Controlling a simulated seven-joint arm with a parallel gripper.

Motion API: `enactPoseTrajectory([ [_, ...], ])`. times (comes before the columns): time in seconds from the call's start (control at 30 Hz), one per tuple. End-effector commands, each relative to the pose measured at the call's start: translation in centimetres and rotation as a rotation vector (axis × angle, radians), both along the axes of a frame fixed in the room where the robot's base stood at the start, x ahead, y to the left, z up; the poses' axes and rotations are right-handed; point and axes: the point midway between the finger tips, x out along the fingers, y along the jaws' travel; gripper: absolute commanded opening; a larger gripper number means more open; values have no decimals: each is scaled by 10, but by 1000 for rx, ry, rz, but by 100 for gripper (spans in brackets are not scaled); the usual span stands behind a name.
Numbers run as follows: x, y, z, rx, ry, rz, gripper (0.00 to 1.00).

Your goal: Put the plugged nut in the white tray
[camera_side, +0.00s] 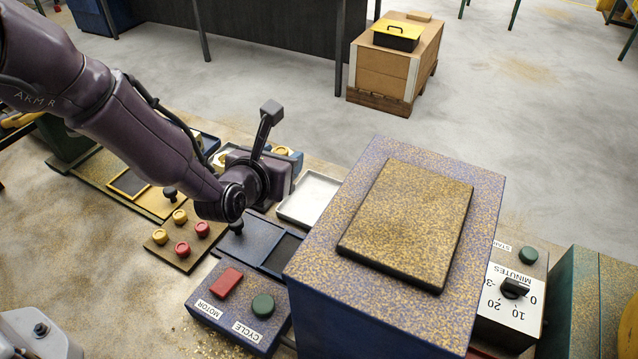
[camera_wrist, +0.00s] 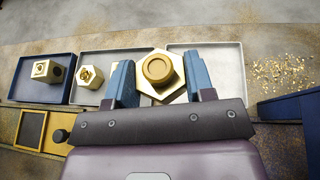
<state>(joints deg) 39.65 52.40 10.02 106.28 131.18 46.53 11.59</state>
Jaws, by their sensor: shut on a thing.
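The plugged nut (camera_wrist: 158,70) is a large brass hexagon with a darker round plug in its middle. In the wrist view it sits between the two blue fingers of my gripper (camera_wrist: 157,66), which is shut on it. The nut shows over the neighbouring edges of the middle and right trays; its height above them is hard to tell. The white tray (camera_wrist: 225,60) is at the right in the wrist view, and its visible part is empty. It also shows in the side view (camera_side: 308,197), right of my wrist.
The grey middle tray (camera_wrist: 117,57) holds a smaller brass nut (camera_wrist: 90,77). A blue tray (camera_wrist: 25,85) holds a brass block (camera_wrist: 47,71). A tall speckled housing (camera_side: 400,230) stands close right of the white tray. A button box (camera_side: 245,300) and knob board (camera_side: 185,237) are nearer the camera.

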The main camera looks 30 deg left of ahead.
Motion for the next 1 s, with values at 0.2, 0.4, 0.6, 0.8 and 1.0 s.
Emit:
enactPoseTrajectory([
  [0.2,43,-14,-28,2,-2,1,12],
  [0.4,67,-23,-59,-1,-3,3,12],
  [0.6,76,-27,-69,-1,-4,2,12],
  [0.8,79,-28,-94,1,-1,2,12],
  [1.0,80,-29,-104,-2,-4,1,12],
])
